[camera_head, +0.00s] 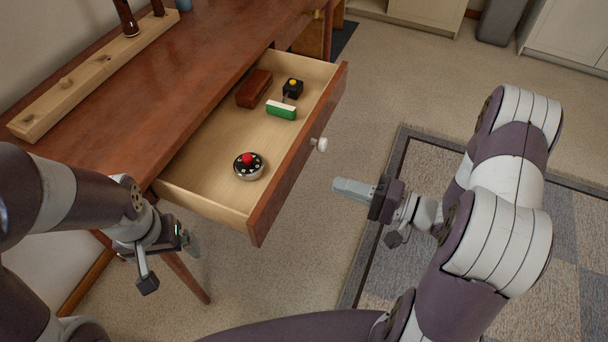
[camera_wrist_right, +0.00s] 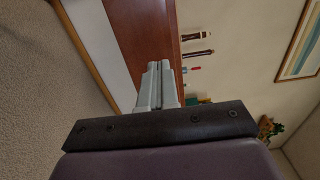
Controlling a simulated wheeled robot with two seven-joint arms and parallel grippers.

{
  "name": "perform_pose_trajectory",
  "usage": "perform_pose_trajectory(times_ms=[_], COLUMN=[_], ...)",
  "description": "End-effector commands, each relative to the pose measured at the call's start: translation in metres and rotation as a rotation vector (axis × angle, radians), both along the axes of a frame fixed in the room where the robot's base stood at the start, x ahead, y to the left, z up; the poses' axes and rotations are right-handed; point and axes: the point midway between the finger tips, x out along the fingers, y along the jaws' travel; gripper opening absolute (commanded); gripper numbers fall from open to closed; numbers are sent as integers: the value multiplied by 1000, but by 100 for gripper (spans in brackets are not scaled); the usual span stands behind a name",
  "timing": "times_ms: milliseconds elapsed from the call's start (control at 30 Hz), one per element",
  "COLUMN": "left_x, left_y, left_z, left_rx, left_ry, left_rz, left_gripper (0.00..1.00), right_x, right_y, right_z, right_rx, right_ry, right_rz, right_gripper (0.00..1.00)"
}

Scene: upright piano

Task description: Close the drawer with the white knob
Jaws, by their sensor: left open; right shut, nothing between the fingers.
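The drawer (camera_head: 207,176) is pulled far out of the brown wooden desk (camera_head: 150,95). Its white knob (camera_head: 320,144) sits on the reddish front panel (camera_head: 300,155). My right gripper (camera_head: 338,187) is shut and empty, in front of the drawer panel and apart from it, a little nearer to me than the knob. In the right wrist view its closed fingers (camera_wrist_right: 158,70) point toward a reddish-brown wooden surface. My left gripper (camera_head: 190,242) is open and empty, low beside the drawer's near left corner and partly hidden by its own wrist.
A wooden board (camera_head: 90,75) lies on the desk. Carpet and a rug (camera_head: 425,155) are clear.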

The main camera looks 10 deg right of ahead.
Motion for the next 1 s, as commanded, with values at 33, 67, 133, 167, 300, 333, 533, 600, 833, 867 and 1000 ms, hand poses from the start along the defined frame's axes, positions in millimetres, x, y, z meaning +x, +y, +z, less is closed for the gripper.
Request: perform_pose_trajectory(times_ms=[33,67,133,167,300,333,533,600,833,867,1000], left_x=[0,0,0,0,0,0,0,0,0,0,0], left_y=[0,0,0,0,0,0,0,0,0,0,0], left_z=[-6,-8,-12,-14,-22,-23,-27,-27,-27,-27,-26], left_rx=[0,0,0,0,0,0,0,0,0,0,0], left_ry=[0,0,0,0,0,0,0,0,0,0,0], left_rz=[0,0,0,0,0,0,0,0,0,0,0], left_gripper=[99,99,99,99,99,99,99,99,99,99,99], right_x=[5,9,17,21,36,38,49,50,51,51,52], right_y=[10,16,28,34,55,59,74,75,76,76,77], right_z=[-3,-3,-3,-3,-3,-3,-1,-1,0,0,0], right_rx=[-1,-1,-2,-3,-4,-4,-3,-3,-3,-3,-3], right_ry=[-1,-1,-3,-3,-4,-4,-1,-1,-1,-1,-1], right_rz=[6,7,7,7,4,4,0,0,-2,-2,-1], right_gripper=[0,0,0,0,0,0,0,0,0,0,0])
